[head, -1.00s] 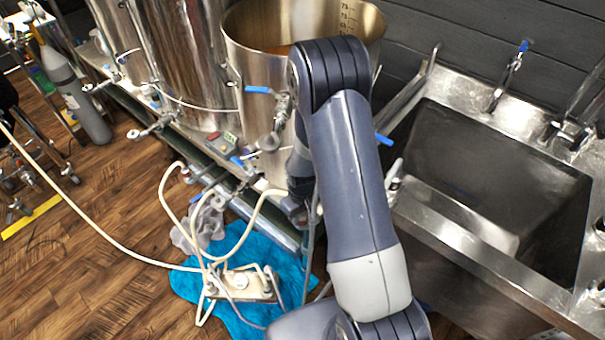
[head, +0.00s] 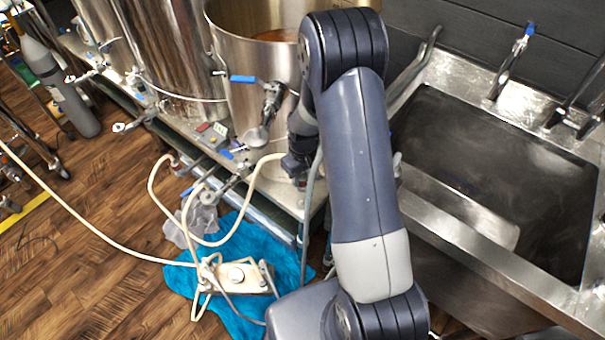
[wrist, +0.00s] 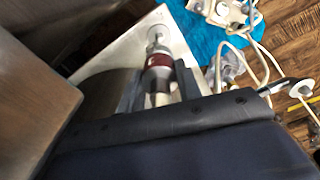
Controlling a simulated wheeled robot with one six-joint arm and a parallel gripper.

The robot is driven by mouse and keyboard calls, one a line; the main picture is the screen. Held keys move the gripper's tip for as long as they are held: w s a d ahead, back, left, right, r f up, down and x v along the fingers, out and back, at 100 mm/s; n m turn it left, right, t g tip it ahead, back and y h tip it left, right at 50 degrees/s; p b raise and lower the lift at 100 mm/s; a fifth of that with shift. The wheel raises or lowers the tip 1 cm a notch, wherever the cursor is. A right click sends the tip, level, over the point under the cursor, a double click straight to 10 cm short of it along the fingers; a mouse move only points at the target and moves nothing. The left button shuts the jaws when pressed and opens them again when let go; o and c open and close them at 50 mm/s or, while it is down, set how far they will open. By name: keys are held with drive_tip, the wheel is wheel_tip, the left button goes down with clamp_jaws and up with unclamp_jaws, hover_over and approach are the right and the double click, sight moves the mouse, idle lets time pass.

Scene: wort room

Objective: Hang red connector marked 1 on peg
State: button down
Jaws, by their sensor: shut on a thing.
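My gripper (wrist: 158,88) is shut on a red-banded connector (wrist: 158,62) with metal ends, held between the two dark fingers in the wrist view. No number can be read on it. In the head view my gripper (head: 297,168) is beside the front edge of the kettle stand, partly hidden by my arm, and a cream hose runs to it from the left. Another cream hose has a small dark reddish end (head: 175,163) at the stand's front. I cannot make out the peg for certain.
A steel kettle (head: 232,98) with a blue-handled valve (head: 268,110) stands behind my gripper. A steel sink (head: 480,180) is on the right. A pump (head: 236,277) with several hoses lies on a blue cloth (head: 230,318) on the wooden floor. A grey cloth (head: 198,220) is near it.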

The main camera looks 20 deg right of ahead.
drive_tip(key=shift+f+b, duration=2)
drive_tip(key=shift+f, duration=1.45)
drive_tip(key=shift+f+b, duration=0.9)
drive_tip(key=shift+f, duration=0.15)
drive_tip(key=shift+f+b, duration=0.15)
drive_tip(key=shift+b, duration=0.15)
drive_tip(key=c, duration=0.9)
unclamp_jaws()
drive_tip(key=r, duration=0.5)
drive_tip(key=r+p, duration=0.1)
drive_tip(key=r, duration=0.5)
drive_tip(key=shift+s, duration=0.2)
drive_tip(key=shift+f, duration=0.1)
wheel_tip(320, 180, down, 10)
drive_tip(key=shift+w+f, duration=0.15)
drive_tip(key=shift+f, duration=0.1)
